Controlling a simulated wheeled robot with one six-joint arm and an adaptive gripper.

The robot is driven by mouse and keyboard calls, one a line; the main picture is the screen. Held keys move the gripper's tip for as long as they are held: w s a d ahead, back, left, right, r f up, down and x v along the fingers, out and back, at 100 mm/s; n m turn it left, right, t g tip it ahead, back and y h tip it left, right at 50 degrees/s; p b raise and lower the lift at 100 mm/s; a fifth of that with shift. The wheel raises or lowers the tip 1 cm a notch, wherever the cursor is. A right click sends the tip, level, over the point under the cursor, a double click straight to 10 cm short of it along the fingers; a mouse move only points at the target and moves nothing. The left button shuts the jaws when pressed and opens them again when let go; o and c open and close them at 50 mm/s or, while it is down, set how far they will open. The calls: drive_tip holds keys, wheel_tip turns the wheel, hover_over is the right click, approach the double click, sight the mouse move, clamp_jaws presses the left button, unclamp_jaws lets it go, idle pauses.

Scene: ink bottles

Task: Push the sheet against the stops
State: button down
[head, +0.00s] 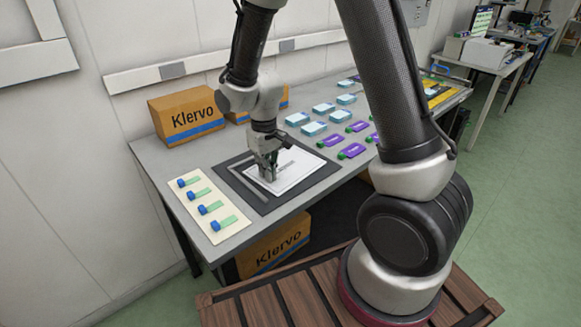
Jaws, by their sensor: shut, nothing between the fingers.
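A white sheet (298,173) with a thin dark border line lies on a dark flat board (269,207) on the grey table. A grey strip (247,186) runs along the board's left side and looks like a stop. Another stop may lie along the back edge, but my gripper and wrist hide part of that side. My gripper (267,179) points down over the left part of the sheet, close to its left edge. It is shut with nothing in it. I cannot tell whether its fingertips touch the sheet.
A cream card (192,205) with several blue-capped green items lies left of the board. Light blue packs (313,128) and purple packs (351,151) stand to the right. A Klervo carton (185,116) is at the back left. Another carton (272,248) is under the table (229,241).

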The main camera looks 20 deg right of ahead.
sight(253, 176)
drive_tip(key=shift+w+a+f, duration=0.1)
drive_tip(key=shift+w+a, duration=0.45)
drive_tip(key=shift+a, duration=0.35)
drive_tip(key=shift+w+a+f, duration=0.1)
drive_tip(key=shift+w+a, duration=0.45)
drive_tip(key=shift+a, duration=0.3)
drive_tip(key=shift+r, duration=0.1)
drive_tip(key=shift+w+a+r, duration=0.2)
drive_tip(key=shift+r, duration=0.25)
drive_tip(key=shift+s+d+r, duration=0.1)
drive_tip(key=shift+d+r, duration=0.05)
drive_tip(key=shift+r, duration=2.9)
